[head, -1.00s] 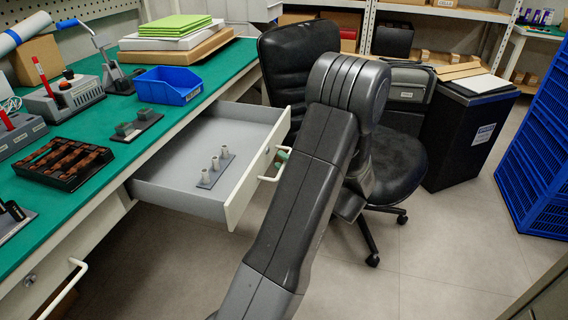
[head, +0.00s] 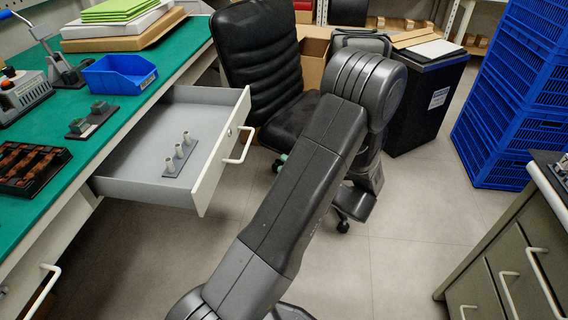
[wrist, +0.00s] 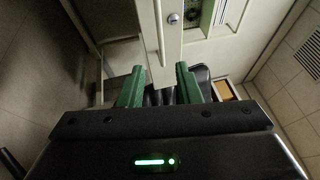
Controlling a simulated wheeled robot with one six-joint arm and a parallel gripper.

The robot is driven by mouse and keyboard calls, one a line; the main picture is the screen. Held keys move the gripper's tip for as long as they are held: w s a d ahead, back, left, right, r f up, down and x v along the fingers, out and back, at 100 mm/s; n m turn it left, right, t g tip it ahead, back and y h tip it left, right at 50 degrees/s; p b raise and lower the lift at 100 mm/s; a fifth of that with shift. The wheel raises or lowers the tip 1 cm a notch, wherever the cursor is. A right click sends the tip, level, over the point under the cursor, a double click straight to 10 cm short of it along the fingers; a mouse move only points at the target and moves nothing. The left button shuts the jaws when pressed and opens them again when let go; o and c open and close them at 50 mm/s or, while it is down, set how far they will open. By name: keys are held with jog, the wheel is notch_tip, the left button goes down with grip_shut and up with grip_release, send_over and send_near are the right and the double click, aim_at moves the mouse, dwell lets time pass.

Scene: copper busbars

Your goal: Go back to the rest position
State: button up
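My gripper (wrist: 160,88) shows in the wrist view with its two green fingers apart and nothing between them. In the head view it is mostly hidden behind my dark arm, with only a small green bit showing by the chair. The open drawer (head: 137,182) is left of my arm in the head view, pulled out from under the green-topped bench. A grey plate with three pale pegs (head: 180,157) stands inside it. In the wrist view a pale drawer or cabinet front with a round lock (wrist: 172,18) lies beyond the fingers.
A black office chair (head: 262,60) stands close behind my arm. A black bin (head: 424,100) and stacked blue crates (head: 505,100) are farther right. A grey drawer cabinet (head: 500,262) stands at the right edge. Bare floor (head: 405,215) lies between my arm and the cabinet.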

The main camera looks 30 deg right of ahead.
aim_at(248, 143)
jog(key=b+x, duration=0.2)
jog(key=x, duration=1.1)
jog(key=shift+w+a+b, duration=0.15)
jog(key=shift+w+b, duration=0.1)
jog(key=shift+b, duration=0.05)
jog(key=shift+w+a, duration=0.25)
jog(key=shift+w, duration=0.05)
jog(key=shift+s, duration=0.15)
